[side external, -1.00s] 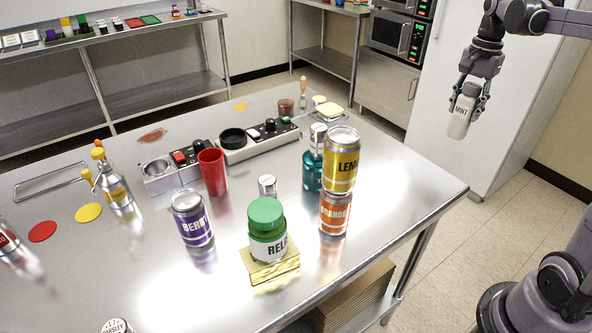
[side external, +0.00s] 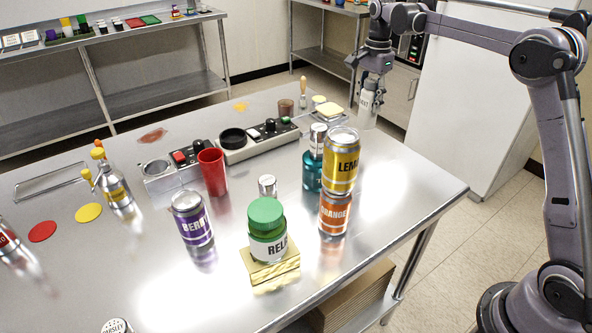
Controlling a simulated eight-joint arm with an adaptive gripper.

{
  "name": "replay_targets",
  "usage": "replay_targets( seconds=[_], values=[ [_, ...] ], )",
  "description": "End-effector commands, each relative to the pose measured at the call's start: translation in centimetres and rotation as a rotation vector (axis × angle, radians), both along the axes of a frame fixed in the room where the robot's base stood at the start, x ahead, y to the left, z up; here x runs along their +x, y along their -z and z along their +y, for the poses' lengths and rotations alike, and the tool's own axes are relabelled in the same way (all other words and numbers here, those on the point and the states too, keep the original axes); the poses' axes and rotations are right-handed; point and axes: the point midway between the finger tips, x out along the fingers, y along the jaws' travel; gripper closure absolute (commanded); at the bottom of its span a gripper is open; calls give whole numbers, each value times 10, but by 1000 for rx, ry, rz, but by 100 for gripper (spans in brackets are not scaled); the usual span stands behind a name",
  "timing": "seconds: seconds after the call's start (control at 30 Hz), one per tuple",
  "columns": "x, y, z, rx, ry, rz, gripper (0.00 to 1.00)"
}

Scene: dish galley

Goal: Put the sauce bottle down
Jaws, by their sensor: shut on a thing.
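My gripper (side external: 372,82) is shut on a small pale grey container with a light lid, the mint container (side external: 368,108); its MINT label was readable a second ago. It hangs roughly upright by the far right edge of the steel table (side external: 405,205); its height above the table is hard to judge. I see nothing clearly marked as sauce. A clear bottle with orange and yellow tops (side external: 113,186) stands at the table's left, apart from my gripper.
A lemon can (side external: 341,165) is stacked on an orange can (side external: 334,214), beside a teal bottle (side external: 312,172). A relish jar (side external: 267,240) sits on a gold block (side external: 270,268). A berry can (side external: 193,222) and red cup (side external: 213,175) stand nearby. The right table corner is bare.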

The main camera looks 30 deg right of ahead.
Motion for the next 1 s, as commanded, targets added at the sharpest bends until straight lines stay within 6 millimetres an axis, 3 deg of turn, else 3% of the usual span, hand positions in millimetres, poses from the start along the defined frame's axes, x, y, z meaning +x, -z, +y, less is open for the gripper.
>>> replay_targets(
  seconds=[0.13, 0.33, 0.47, 0.73, 1.0],
  values=[
    [20, 18, 23, 0, -3, 0, 100],
    [35, 33, 42, 0, -1, 0, 100],
    [38, 38, 45, 0, 0, 0, 100],
    [38, 71, 45, 0, 0, 0, 100],
    [38, 76, 45, 0, 0, 0, 100]
  ],
)
